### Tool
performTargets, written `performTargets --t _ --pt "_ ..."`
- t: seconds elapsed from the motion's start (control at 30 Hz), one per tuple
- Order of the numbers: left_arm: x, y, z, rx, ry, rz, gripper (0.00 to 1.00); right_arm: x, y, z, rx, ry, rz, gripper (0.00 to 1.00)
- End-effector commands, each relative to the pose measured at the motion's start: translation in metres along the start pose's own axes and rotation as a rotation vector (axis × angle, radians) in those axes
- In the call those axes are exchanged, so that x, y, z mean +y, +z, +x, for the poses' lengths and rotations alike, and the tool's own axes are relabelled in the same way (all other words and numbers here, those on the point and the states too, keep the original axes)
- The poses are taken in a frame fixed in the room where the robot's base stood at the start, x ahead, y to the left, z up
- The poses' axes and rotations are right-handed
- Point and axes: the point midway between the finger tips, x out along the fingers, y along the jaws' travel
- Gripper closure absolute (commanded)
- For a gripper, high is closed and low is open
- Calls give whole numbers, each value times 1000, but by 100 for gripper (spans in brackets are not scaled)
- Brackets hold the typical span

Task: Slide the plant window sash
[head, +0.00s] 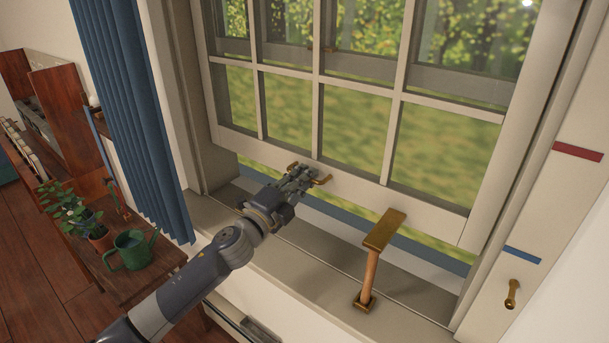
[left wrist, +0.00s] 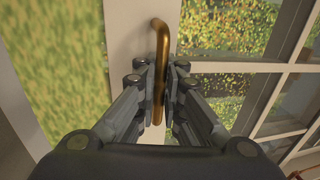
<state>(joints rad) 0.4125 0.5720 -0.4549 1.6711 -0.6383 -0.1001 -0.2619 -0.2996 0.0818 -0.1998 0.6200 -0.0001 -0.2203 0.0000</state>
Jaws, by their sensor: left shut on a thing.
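The window sash (head: 420,208) is a pale frame with several panes. It stands raised, with a gap showing grass between its bottom rail and the sill. A brass handle (head: 323,181) is on the bottom rail; it also shows in the left wrist view (left wrist: 161,40). My left gripper (head: 298,178) is at the rail, shut on this handle. In the left wrist view its fingers (left wrist: 158,85) close on both sides of the brass bar and hide part of it. My right gripper is in neither view.
A wooden prop with a brass top (head: 384,230) stands upright on the sill (head: 290,237), right of my gripper. The right jamb bears a red mark (head: 578,151), a blue mark (head: 522,255) and a brass peg (head: 512,293). A blue curtain (head: 130,110) hangs left; a green watering can (head: 130,250) stands below.

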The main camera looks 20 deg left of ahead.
Motion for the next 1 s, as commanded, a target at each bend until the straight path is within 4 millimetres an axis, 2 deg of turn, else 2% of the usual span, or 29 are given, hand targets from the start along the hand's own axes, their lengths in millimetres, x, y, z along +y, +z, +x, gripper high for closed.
performTargets --t 0.2,0.3,0.33,0.73,0.87,1.0 --pt "-2 0 0 1 -2 0 100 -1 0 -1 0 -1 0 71" --pt "-2 0 0 1 -2 0 76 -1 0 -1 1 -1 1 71" --pt "-2 0 0 1 -2 0 73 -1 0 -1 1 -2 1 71" --pt "-1 0 -4 0 0 0 73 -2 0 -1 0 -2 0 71" --pt "0 0 -17 0 1 -1 73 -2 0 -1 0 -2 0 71" --pt "0 0 -41 0 2 -1 73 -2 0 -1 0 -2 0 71"
